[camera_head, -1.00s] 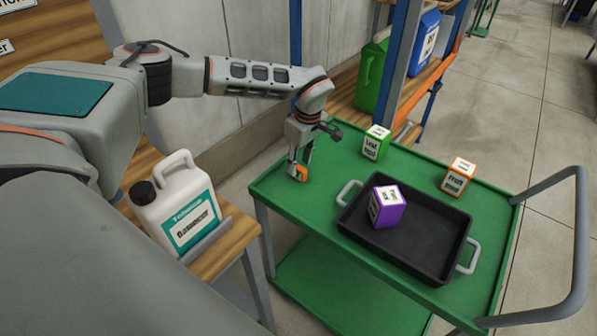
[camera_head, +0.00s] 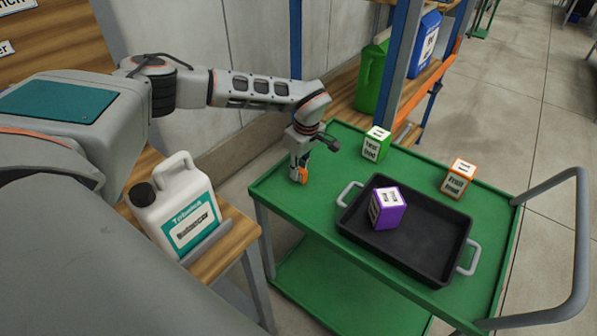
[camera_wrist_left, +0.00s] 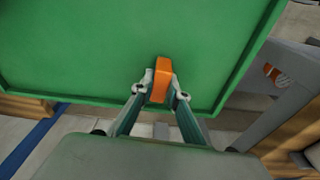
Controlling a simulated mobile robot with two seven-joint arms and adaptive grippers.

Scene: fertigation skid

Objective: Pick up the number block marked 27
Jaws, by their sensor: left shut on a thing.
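A small orange block (camera_wrist_left: 160,79) stands between the fingertips of my left gripper in the left wrist view. No number can be read on it from here. In the head view the orange block (camera_head: 300,175) shows at the fingertips, at the left part of the green cart top. My left gripper (camera_head: 299,168) points down and is shut on it; the fingers (camera_wrist_left: 160,88) touch both sides. I cannot tell whether the block still rests on the cart. My right gripper is not in view.
The green cart (camera_head: 330,297) carries a black tray (camera_head: 425,255) with a purple cube (camera_head: 387,209) in it. A green-and-white cube (camera_head: 376,144) and an orange-and-white cube (camera_head: 457,178) stand behind it. A white jug (camera_head: 176,205) stands on a wooden bench at left.

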